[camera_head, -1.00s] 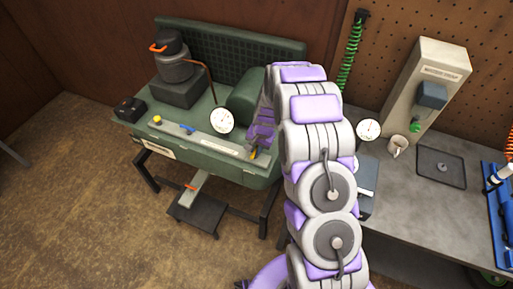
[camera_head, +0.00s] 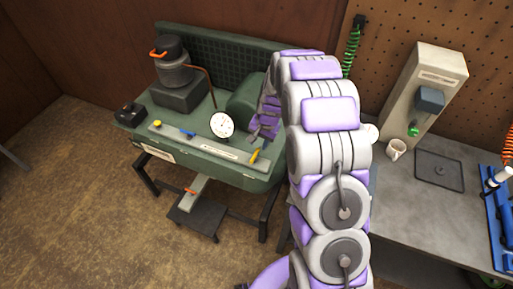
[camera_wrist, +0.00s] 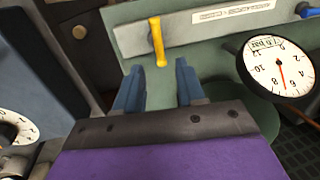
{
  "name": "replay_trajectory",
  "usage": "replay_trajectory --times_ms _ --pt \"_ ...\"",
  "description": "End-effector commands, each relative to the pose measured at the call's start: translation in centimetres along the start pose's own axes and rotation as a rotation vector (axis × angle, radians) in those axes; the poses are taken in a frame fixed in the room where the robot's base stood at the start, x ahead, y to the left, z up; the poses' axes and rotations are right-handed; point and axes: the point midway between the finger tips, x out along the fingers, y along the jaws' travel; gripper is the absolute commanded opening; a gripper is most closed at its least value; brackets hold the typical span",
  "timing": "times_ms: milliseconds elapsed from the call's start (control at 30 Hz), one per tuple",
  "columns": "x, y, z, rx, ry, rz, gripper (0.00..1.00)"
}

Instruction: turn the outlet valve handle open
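A yellow lever handle (camera_head: 254,156) sits at the right end of the pale panel strip (camera_head: 220,153) on the green machine's front. In the wrist view the yellow handle (camera_wrist: 157,42) points from the strip towards my gripper, slightly slanted. My gripper (camera_wrist: 158,85) is open and empty; its two blue fingers are apart, with the handle beyond their tips and not between them. In the head view my gripper (camera_head: 265,130) is just above and behind the handle. A blue lever (camera_head: 187,132) sits at the strip's left. I cannot tell from labels which lever is the outlet valve.
A white-faced gauge (camera_head: 222,125) stands close to my gripper; it also shows at right in the wrist view (camera_wrist: 277,68). A second dial (camera_wrist: 15,128) is at lower left there.

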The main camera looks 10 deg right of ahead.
Motion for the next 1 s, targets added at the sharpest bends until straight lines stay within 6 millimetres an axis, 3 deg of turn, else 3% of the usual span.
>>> replay_trajectory --times_ms 200,400,600,1000 --pt "-5.1 -0.1 -0.1 0.001 0.004 -0.002 0.39" --pt "-8.2 -0.1 -0.1 0.001 0.001 0.0 0.39" --pt "-9.5 -0.1 0.0 0.001 -0.001 0.001 0.39" --pt "-9.5 -0.1 0.0 0.001 -0.002 0.001 0.39"
